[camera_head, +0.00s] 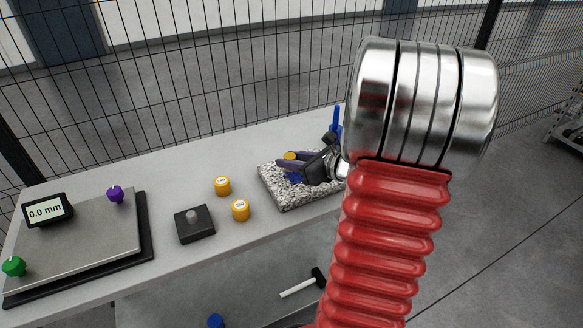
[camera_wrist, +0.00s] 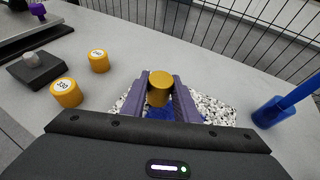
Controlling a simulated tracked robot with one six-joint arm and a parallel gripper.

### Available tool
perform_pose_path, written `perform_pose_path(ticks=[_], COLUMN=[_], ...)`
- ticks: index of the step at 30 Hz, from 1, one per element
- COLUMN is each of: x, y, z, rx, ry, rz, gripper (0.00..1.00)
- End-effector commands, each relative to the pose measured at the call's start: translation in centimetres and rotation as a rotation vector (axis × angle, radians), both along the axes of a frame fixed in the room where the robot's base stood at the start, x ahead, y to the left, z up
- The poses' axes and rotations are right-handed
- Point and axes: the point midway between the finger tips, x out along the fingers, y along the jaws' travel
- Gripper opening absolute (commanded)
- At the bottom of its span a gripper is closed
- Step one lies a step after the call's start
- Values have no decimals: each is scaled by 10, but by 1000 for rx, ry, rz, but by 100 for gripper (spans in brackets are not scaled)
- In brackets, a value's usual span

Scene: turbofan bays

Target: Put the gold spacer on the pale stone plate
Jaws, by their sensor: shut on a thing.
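The gold spacer (camera_wrist: 160,88) is a short gold cylinder between the two purple fingers of my gripper (camera_wrist: 160,92) in the wrist view. In the head view the spacer (camera_head: 290,156) shows at the fingertips of my gripper (camera_head: 291,160), over the pale stone plate. The plate (camera_head: 276,199) is a speckled white and black block on the bench; parts of it (camera_wrist: 213,108) show beside the fingers in the wrist view. A blue patch or object (camera_head: 294,178) is on the plate under the gripper, partly hidden. I cannot tell whether the spacer touches anything below it.
Two yellow labelled cylinders (camera_head: 222,186) (camera_head: 240,210) stand left of the plate. A dark block with a grey knob (camera_head: 195,224) and a grey plate with a 0.0 mm display (camera_head: 48,211) are further left. A blue upright item (camera_wrist: 272,112) stands right of the plate. A wire fence (camera_head: 180,90) runs behind.

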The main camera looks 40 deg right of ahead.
Motion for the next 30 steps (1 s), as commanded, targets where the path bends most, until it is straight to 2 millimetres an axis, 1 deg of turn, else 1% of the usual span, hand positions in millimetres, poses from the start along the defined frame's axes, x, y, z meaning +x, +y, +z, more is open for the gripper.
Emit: perform_pose_path(ticks=[3,7,20,21,28,30], x=[0,0,1,1,1,1], y=[0,0,1,1,1,1], z=[-15,-27,-32,-33,-32,-32], rx=[4,3,1,1,1,1], ry=[1,1,-1,0,0,0], rz=[-1,0,2,2,2,2], gripper=[0,0,0,29,45,46])
